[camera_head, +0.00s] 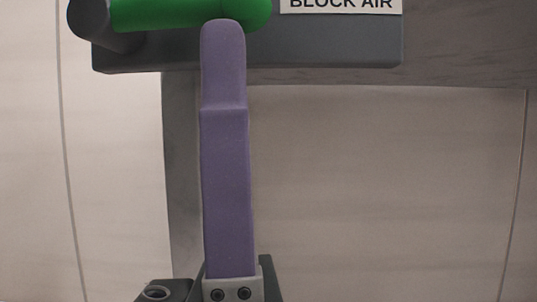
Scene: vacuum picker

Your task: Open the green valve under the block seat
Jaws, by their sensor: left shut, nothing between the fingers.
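The green valve lever (165,14) lies horizontally across the top of the head view. It runs from a dark grey round pivot (95,20) at the left to a rounded end near the label, and its top is partly cut off. My left gripper (223,38) comes up from below with purple fingers, seen edge-on as one upright bar. It is shut with nothing held. Its tip overlaps the lever's lower edge near the rounded end; I cannot tell whether they touch. My right gripper is not in view.
A dark grey block (330,48) sits behind the lever, with a white label (340,5) reading "BLOCK AIR". A grey upright post (182,180) stands below it, behind my fingers. Pale wall panels (390,190) fill the background, and the room right of my gripper is clear.

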